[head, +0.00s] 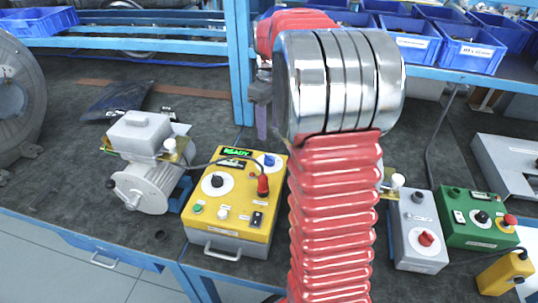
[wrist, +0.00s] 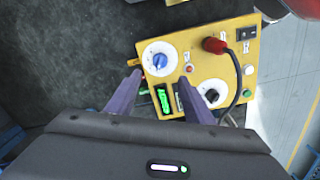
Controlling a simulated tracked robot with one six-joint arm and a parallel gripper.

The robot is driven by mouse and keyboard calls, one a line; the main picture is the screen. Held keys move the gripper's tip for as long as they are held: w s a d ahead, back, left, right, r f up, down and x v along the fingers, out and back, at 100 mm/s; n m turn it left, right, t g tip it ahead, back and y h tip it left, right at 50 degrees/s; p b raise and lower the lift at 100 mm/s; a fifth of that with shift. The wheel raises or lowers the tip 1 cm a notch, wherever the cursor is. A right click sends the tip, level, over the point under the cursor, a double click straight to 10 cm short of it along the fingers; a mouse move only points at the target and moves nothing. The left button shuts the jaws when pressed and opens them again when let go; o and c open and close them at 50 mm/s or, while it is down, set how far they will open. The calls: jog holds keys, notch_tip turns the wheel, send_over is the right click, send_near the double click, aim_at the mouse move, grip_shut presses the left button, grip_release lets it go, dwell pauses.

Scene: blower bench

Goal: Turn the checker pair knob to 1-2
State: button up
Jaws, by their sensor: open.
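The yellow checker box (head: 231,228) stands on the bench in the head view, with a green READY display (head: 238,152). It has a blue knob (head: 268,161) on a white dial at its far right and a black knob (head: 217,181) on a white dial at its left. The labels are too small to tell which is the pair knob. In the wrist view my gripper (wrist: 159,79) is open and empty. The blue knob (wrist: 160,62) shows between and just beyond its fingertips, apart from them. The black knob (wrist: 211,96) is right of the right finger. My arm hides part of the bench.
A red plug (head: 263,185) with a black cable stands up from the checker. A motor (head: 148,183) is left of it. A grey box (head: 420,230) and a green box (head: 477,218) stand right of my arm. A blue post (head: 239,65) rises behind the checker.

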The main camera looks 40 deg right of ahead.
aim_at(269, 156)
notch_tip(269, 156, down, 12)
jog(key=shift+f, duration=0.1)
dwell(0.5)
jog(key=shift+c, duration=0.5)
jog(key=c, duration=0.9)
